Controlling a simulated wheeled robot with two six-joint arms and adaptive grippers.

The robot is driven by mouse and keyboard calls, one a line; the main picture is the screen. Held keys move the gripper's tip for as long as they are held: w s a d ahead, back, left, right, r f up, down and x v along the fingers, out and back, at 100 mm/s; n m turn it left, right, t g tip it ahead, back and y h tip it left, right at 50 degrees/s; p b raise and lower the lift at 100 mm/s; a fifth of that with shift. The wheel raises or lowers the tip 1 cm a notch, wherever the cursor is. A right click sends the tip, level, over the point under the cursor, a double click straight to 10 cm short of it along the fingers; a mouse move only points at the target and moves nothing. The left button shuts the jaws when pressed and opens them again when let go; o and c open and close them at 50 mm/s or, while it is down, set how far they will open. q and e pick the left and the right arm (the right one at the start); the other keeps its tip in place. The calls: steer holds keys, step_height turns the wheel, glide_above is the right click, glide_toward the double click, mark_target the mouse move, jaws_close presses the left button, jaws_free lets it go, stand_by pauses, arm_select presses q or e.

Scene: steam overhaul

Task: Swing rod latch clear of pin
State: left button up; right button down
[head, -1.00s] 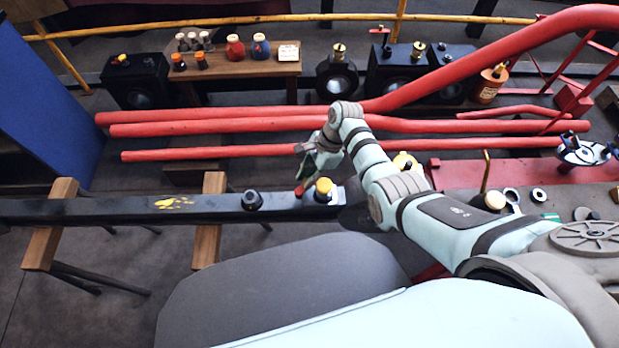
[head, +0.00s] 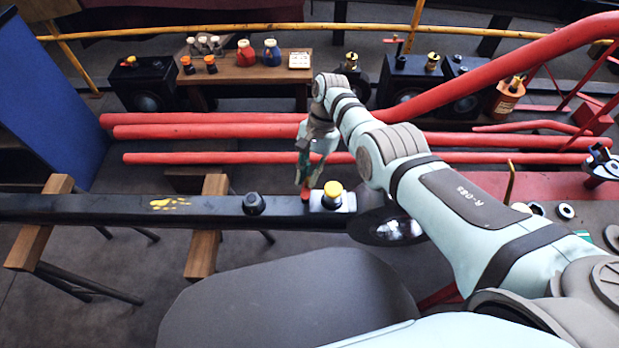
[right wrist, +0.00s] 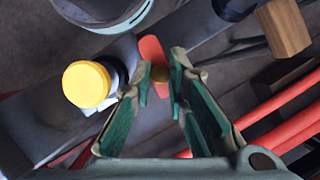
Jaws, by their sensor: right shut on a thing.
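The dark rod (head: 100,208) lies level across the left side of the head view on wooden trestles. Near its right end stands the yellow-capped pin (head: 333,188), which also shows in the right wrist view (right wrist: 86,84). The fingertips partly hide the latch. My left gripper is not in view.
A black fitting (head: 253,203) stands on the rod left of the latch. Red pipes (head: 210,131) run behind the rod. A wooden bench (head: 235,75) with jars and black boxes (head: 143,84) stand farther back. A red surface with loose rings (head: 565,211) is at the right.

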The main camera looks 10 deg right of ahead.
stand_by(0.4)
steer(key=c, duration=1.6)
jaws_free()
steer(key=shift+o, duration=0.2)
steer(key=shift+r, duration=0.1)
steer(key=v, duration=1.1)
steer(key=shift+r, duration=0.4)
steer(key=shift+w, duration=0.1)
